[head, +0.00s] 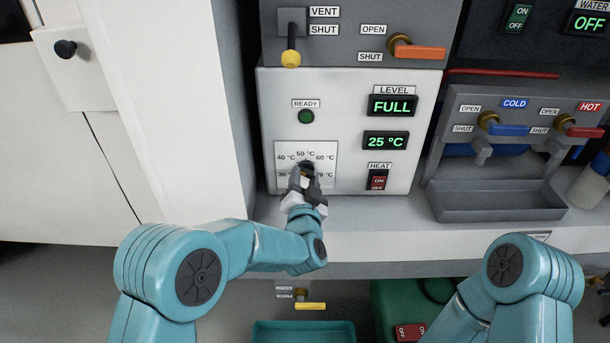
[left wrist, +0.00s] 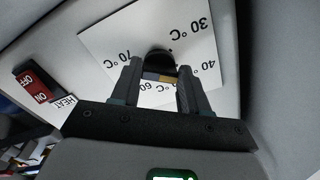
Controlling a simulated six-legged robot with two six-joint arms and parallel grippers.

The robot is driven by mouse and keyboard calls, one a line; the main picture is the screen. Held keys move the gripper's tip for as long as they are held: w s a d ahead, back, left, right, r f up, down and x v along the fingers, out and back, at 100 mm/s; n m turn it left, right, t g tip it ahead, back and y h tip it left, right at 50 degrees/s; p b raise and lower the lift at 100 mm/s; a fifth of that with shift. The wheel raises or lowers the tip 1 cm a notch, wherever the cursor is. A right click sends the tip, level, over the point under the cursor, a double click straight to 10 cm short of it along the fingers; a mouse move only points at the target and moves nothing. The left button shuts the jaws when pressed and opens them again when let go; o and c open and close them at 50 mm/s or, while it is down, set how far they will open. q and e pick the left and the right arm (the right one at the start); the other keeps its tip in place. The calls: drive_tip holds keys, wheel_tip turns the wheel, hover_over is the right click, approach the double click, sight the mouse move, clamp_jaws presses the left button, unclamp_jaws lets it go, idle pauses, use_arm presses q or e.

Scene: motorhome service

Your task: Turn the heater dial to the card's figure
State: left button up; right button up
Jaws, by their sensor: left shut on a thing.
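The heater dial shows in the left wrist view as a dark round knob (left wrist: 158,61) on a white scale plate (head: 325,150) marked from 30 °C to 70 °C. My left gripper (head: 304,174) is at the dial, its two fingers closed on the knob from either side. In the head view the gripper covers most of the knob, and I cannot tell which figure it points to. The heater front (head: 350,105) shows a 25 °C display (head: 386,140). No card with a figure is visible. My right arm is at the lower right, its gripper out of view.
A red HEAT switch (head: 378,180) sits right of the dial, and a READY lamp (head: 306,116) above it. A yellow-tipped VENT lever (head: 291,55) and an orange-handled valve (head: 418,51) are higher up. A grey tray (head: 497,213) stands right, below blue and red taps.

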use_arm(q)
drive_tip(key=m+p, duration=0.1)
drive_tip(key=m, duration=0.2)
drive_tip(key=m+p, duration=0.1)
drive_tip(key=m, duration=0.1)
drive_tip(key=shift+a+r+m+p, duration=0.1)
drive_tip(key=shift+r+m+p, duration=0.15)
drive_tip(key=shift+m+p, duration=0.05)
drive_tip(key=m+p, duration=0.2)
drive_tip(key=m, duration=0.3)
drive_tip(key=shift+m, duration=0.3)
drive_tip(key=o, duration=1.1)
drive_tip(key=shift+w, duration=0.1)
drive_tip(key=shift+c, duration=0.2)
drive_tip(key=s+p, duration=0.1)
drive_tip(key=s, duration=1.5)
drive_tip(key=shift+s, duration=0.25)
drive_tip(key=shift+a, duration=0.1)
